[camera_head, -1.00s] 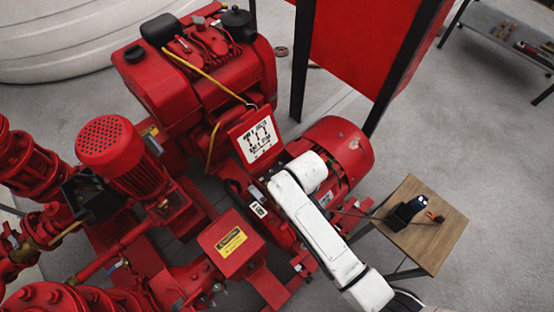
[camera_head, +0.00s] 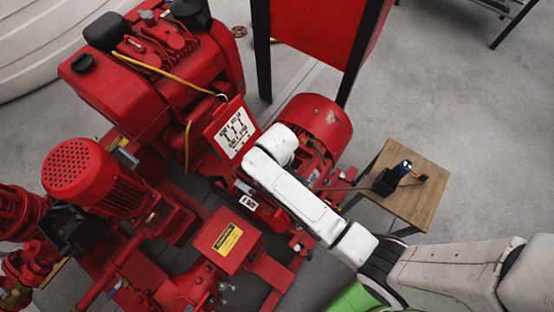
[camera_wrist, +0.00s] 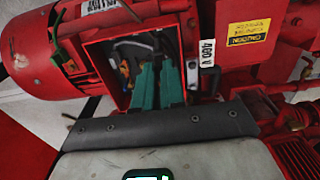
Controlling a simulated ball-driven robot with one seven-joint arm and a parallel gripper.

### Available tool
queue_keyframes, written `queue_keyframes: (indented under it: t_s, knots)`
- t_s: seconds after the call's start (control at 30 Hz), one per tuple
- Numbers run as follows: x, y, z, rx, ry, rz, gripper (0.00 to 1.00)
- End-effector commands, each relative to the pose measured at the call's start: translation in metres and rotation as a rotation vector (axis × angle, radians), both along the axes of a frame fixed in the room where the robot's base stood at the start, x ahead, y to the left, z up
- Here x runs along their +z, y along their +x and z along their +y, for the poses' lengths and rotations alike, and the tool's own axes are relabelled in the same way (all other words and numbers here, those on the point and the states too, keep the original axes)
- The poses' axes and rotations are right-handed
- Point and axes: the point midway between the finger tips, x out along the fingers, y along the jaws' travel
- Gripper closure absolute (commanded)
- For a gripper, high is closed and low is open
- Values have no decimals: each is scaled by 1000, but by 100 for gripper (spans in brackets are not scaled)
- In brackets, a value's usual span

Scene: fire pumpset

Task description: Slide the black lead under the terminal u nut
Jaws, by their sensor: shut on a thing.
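The open red terminal box (camera_wrist: 90,72) of the pump motor fills the middle of the wrist view. My gripper (camera_wrist: 157,68) reaches into it with two teal fingers, closed in on something small and dark at their tips. This looks like the black lead (camera_wrist: 160,48), but the tips are in shadow and the lead's outline is unclear. Whether it touches the terminal u nut cannot be told; the nut is not distinguishable among the dark parts inside. In the head view my white arm hides the gripper and the box opening.
The red motor (camera_head: 318,125) is beside the box. A red panel with a white diagram plate (camera_head: 235,132) stands close to my arm. A red box with a yellow label (camera_head: 228,240) is in front. A wooden side table (camera_head: 425,200) carries a dark holder. Open floor lies beyond.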

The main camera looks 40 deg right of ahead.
Motion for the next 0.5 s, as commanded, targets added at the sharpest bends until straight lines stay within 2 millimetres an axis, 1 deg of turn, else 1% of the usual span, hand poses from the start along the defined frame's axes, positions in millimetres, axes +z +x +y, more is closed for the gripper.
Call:
queue_keyframes:
  t_s: [0.03,0.5]
  knots:
    - [-8,0,0,0,0,1,100]
    - [-42,0,0,0,0,0,100]
